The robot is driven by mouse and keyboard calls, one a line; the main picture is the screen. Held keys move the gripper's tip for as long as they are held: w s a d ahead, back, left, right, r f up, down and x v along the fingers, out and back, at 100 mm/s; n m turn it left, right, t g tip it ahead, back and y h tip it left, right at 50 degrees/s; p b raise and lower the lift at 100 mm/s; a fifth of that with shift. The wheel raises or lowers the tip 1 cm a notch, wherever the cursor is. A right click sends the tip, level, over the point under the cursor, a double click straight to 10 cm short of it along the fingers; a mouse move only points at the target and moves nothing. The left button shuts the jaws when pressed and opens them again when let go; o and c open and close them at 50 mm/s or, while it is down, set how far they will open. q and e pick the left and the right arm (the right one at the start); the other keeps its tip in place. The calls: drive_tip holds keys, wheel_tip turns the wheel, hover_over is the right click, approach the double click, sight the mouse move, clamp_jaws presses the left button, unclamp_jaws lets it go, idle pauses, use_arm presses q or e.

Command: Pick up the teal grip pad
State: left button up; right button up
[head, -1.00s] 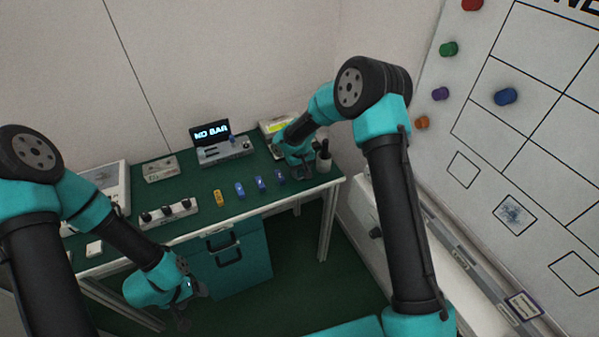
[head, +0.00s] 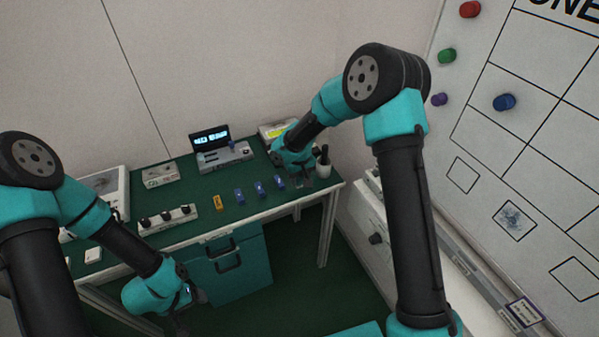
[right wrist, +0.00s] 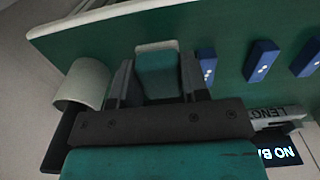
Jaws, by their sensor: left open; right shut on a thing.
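The teal grip pad (right wrist: 160,78) shows in the right wrist view between the two dark fingers of my right gripper (right wrist: 158,82), with a pale strip at its far end. My right gripper is shut on it, over the right end of the green bench. In the head view, my right gripper (head: 302,182) is at the bench's right front, and the pad is too small to make out there. My left gripper (head: 190,312) is open and empty, low in front of the bench.
Three blue blocks (head: 259,189) and an orange block (head: 218,202) stand in a row left of my right gripper. A white cup (head: 323,170) with dark tools stands close on its right. Behind are a display unit (head: 222,155) and a yellow-topped box (head: 277,131). A knob strip (head: 167,219) lies left.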

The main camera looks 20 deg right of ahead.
drive_tip(key=s+a+r, duration=0.1)
drive_tip(key=s+a, duration=0.2)
drive_tip(key=s, duration=0.8)
drive_tip(key=shift+a, duration=0.15)
drive_tip(key=shift+o, duration=1.4)
drive_tip(key=shift+c, duration=1)
